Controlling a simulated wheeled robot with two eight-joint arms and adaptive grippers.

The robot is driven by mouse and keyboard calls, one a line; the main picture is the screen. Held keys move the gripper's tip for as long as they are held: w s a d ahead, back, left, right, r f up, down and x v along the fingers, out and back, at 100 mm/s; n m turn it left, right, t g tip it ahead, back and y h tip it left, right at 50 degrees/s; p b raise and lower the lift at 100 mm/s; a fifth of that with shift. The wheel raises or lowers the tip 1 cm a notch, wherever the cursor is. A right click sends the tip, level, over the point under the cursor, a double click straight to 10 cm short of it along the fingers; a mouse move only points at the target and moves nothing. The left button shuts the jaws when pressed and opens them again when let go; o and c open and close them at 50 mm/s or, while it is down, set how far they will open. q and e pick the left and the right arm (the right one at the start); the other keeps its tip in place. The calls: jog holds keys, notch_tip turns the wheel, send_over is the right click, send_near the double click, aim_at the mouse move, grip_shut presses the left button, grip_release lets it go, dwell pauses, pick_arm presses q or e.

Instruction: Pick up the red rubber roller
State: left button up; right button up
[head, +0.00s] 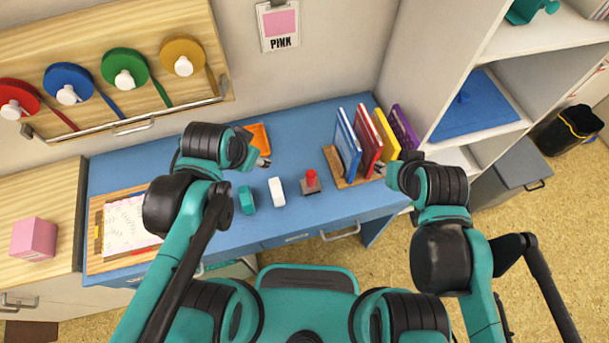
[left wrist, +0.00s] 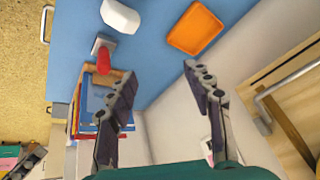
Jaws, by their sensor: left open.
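A small item with a red upper part (head: 311,176) and a grey base stands on the blue desk, right of a white block. It is the likeliest red roller, but its exact shape is hard to tell. It also shows in the left wrist view (left wrist: 103,62), left of the fingers and apart from them. My left gripper (head: 262,162) is above the desk near the orange tray. In the left wrist view (left wrist: 160,76) its fingers are wide apart with nothing between them. My right gripper (head: 381,169) is beside the book rack; its fingers are too small to read.
An orange tray (head: 259,138), a white block (head: 277,191) and a teal block (head: 246,200) are on the desk (head: 285,225). Coloured books (head: 366,140) stand in a wooden rack at right. A clipboard (head: 126,222) lies at left. The desk's front middle is clear.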

pick_arm(q)
jog(key=d+m, duration=0.1)
jog(key=m, duration=0.1)
jog(key=m+g+b, duration=0.2)
jog(key=m+g, duration=0.4)
jog(key=m, duration=1)
send_near(312, 171)
notch_tip(312, 171, down, 6)
jog(key=shift+s+f, duration=0.15)
jog(key=shift+d+f, duration=0.2)
jog(key=shift+f, duration=0.1)
jog(key=shift+f+b, duration=0.6)
jog(key=shift+f, duration=0.35)
jog(key=f+b, duration=0.1)
jog(key=f, duration=0.1)
jog(key=f+b, duration=0.2)
jog(key=f, duration=0.1)
jog(key=shift+s+a+f, duration=0.15)
jog(key=shift+s+f, duration=0.05)
jog(key=shift+f, duration=0.15)
jog(key=shift+r, duration=0.1)
grip_shut()
